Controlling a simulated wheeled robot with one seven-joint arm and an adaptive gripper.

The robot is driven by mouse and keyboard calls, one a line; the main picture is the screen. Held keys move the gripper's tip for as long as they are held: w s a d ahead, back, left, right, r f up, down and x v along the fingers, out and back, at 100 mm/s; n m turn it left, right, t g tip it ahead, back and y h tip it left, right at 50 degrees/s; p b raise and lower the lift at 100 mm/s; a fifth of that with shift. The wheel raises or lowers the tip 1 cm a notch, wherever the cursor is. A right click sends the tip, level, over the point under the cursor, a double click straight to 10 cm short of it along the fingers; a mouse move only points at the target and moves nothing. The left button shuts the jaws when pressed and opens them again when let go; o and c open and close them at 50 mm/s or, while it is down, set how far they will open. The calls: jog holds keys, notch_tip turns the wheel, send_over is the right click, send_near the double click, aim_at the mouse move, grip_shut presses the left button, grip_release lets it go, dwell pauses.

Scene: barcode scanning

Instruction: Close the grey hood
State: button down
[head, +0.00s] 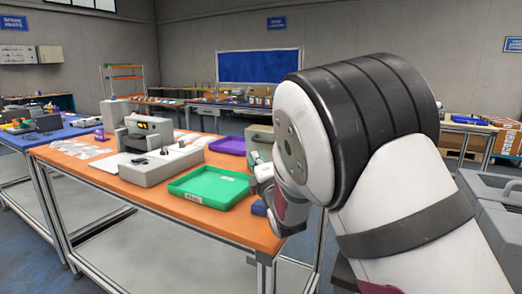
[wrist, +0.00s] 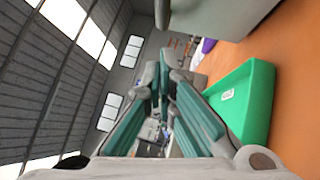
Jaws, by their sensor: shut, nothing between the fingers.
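A grey-green box-shaped unit (head: 259,136) stands on the orange table, right of the purple tray and partly hidden by my arm. A grey body, likely the same unit, fills the top of the wrist view (wrist: 215,18). I cannot tell for sure that it is the grey hood or how far it stands open. My gripper (head: 256,159) is mostly hidden behind my arm, beside the green tray. In the wrist view my gripper (wrist: 165,60) has its teal-padded fingers together and empty, apart from the grey body.
A green tray (head: 209,186) lies at the table's front, also large in the wrist view (wrist: 245,100). A purple tray (head: 228,145) lies behind it. A grey device with a small display (head: 150,130) stands on the left. Bare orange tabletop (head: 240,228) shows along the front edge.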

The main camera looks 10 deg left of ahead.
send_near(255, 139)
jog(key=w+a, duration=0.2)
jog(key=shift+w+d+r, duration=0.1)
jog(key=shift+w+r, duration=0.1)
jog(key=shift+w, duration=0.25)
jog(key=shift+w+d+r, duration=0.1)
jog(key=shift+w+r, duration=0.1)
jog(key=shift+w, duration=0.25)
